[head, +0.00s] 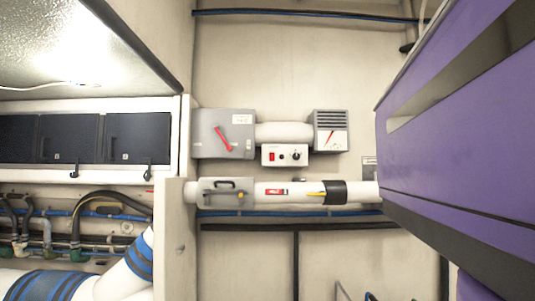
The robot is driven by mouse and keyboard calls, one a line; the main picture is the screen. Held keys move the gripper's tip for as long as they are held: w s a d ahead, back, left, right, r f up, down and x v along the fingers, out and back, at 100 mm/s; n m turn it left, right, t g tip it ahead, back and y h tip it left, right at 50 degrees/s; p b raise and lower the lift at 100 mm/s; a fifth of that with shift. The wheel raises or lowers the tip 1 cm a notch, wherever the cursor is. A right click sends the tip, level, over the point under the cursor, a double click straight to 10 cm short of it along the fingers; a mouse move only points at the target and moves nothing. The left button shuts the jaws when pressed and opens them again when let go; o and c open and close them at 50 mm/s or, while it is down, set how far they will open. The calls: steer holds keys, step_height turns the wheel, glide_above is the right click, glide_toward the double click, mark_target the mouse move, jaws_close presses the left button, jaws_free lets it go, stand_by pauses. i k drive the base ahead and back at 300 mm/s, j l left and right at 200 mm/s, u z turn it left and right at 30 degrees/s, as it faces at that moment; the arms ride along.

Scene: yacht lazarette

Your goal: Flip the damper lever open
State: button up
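In the head view, a grey box (205,145) on the back wall carries a red lever (222,138), slanting from upper left to lower right. Below it, a grey fitting (212,185) on a white pipe (262,200) carries a thin grey lever (220,195), roughly level, with a yellow spot near its right end. I cannot tell for sure which of these is the damper lever, or whether it stands open or shut. My gripper is not in view, and nothing is seen touching either lever.
A white duct joins the grey box to a grey vent (331,120). A switch box (285,155) hangs below. A large purple body (460,140) fills the right side. A pale panel edge (172,240) and hoses (110,203) are at left. White blue-banded shapes (115,284) fill the lower left.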

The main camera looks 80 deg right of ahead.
mark_target(216, 128)
steer(key=z, duration=1.45)
